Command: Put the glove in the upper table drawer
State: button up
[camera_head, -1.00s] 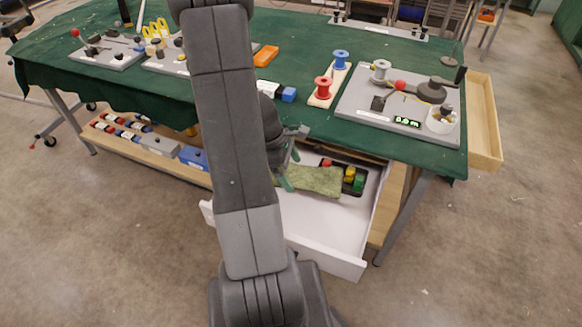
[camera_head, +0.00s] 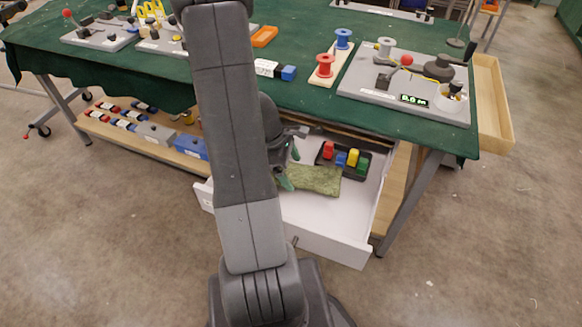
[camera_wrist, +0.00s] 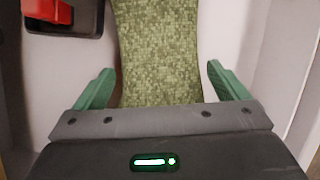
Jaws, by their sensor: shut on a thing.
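The green patterned glove (camera_head: 314,180) is within the outline of the open white drawer (camera_head: 325,220) under the table, in front of a black tray. I cannot tell whether it touches the drawer floor. My gripper (camera_head: 287,167) is at the glove's left end in the head view, partly hidden behind my arm. In the wrist view, the glove (camera_wrist: 158,50) lies between the green fingers of my gripper (camera_wrist: 162,80), which is shut on it. The white drawer floor (camera_wrist: 222,40) shows beside it.
The black tray (camera_head: 325,161) in the drawer holds several coloured pieces. The green-covered table (camera_head: 300,97) overhangs the drawer's back and carries spools and grey boards. A table leg (camera_head: 408,205) stands to the drawer's right. The drawer's front right part is clear.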

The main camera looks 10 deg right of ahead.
jog(key=o, duration=0.6)
jog(key=shift+o, duration=0.2)
jog(key=p+v, duration=0.3)
jog(key=v, duration=1.1)
jog(key=shift+s+d+f, duration=0.1)
jog(key=shift+f, duration=0.05)
jog(key=b+x, duration=0.3)
jog(key=x, duration=1)
jog(key=shift+f, duration=0.25)
notch_tip(320, 180, up, 3)
jog(key=shift+p, duration=1.25)
jog(key=shift+d+r+p, duration=0.1)
jog(key=shift+r+p, duration=0.45)
jog(key=shift+r, duration=0.1)
jog(key=shift+f, duration=0.15)
